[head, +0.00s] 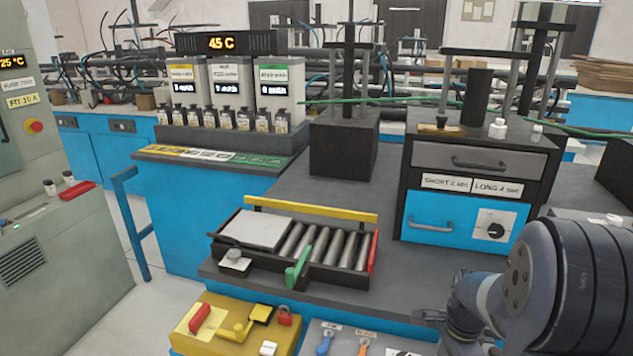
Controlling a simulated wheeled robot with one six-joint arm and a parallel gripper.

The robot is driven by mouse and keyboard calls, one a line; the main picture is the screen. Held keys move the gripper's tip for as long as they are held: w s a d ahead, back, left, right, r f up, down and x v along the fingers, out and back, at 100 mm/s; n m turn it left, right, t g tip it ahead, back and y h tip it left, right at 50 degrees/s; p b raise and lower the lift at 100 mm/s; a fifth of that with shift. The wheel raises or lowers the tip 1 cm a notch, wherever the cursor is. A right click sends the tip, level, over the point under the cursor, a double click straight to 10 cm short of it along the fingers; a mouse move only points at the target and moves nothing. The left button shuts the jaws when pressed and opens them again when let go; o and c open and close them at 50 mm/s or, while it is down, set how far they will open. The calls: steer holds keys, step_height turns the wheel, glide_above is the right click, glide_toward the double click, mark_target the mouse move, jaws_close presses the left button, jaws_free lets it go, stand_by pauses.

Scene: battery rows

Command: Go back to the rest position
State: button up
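My arm comes in at the lower right of the head view. Its end, my gripper (432,318), is low in the picture, by the front edge of the dark bench top (320,205). It is small and partly hidden by my own wrist, so I cannot tell whether its fingers are open or shut. I see nothing held in it.
A roller tray (232,258) with a grey plate and a green lever stands left of my gripper. A yellow box (268,328) with switches is lower left. A drawer unit (420,212) with a dial stands behind my arm. Bottles line the back left.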

stand_by(0.3)
step_height(320, 180, up, 11)
steer(key=p, duration=0.1)
step_height(320, 180, down, 11)
steer(key=shift+r+b, duration=0.2)
steer(key=shift+b, duration=0.3)
steer(key=shift+f, duration=0.25)
steer(key=n+b, duration=0.1)
steer(key=n, duration=0.4)
steer(key=shift+n, duration=0.3)
steer(key=n+b, duration=0.1)
steer(key=n, duration=0.4)
steer(key=shift+n, duration=0.3)
steer(key=n+b, duration=0.1)
steer(key=n, duration=0.5)
steer(key=shift+b, duration=0.35)
steer(key=n+b, duration=0.1)
steer(key=n, duration=0.3)
steer(key=shift+n+b, duration=0.3)
steer(key=shift+n, duration=0.5)
